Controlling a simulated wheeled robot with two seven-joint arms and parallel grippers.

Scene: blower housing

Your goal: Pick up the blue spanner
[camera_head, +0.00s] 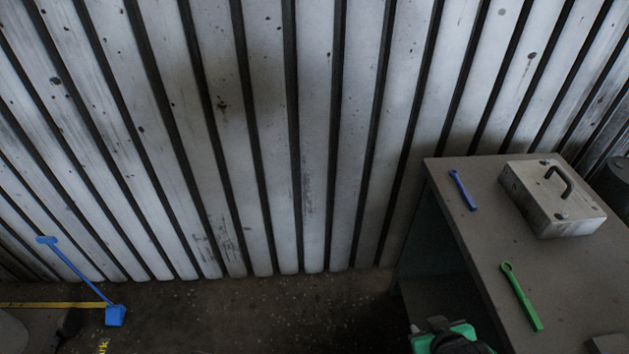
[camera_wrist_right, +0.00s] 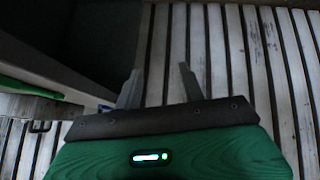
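The blue spanner (camera_head: 463,190) lies near the far left corner of the grey-brown table (camera_head: 476,236) in the head view. My right gripper (camera_head: 441,328) is at the bottom of that view, beside the table's left side and well apart from the blue spanner. In the right wrist view its two fingers (camera_wrist_right: 160,86) stand apart with nothing between them, so it is open and empty. A small blue bit (camera_wrist_right: 104,107) shows left of the fingers there; I cannot tell whether it is the spanner. My left gripper is not in view.
A green spanner (camera_head: 521,296) lies on the table nearer to me. A metal box with a black handle (camera_head: 552,200) stands right of the blue spanner. A slatted metal wall (camera_head: 270,130) rises behind. A blue long-handled tool (camera_head: 78,272) is at the left.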

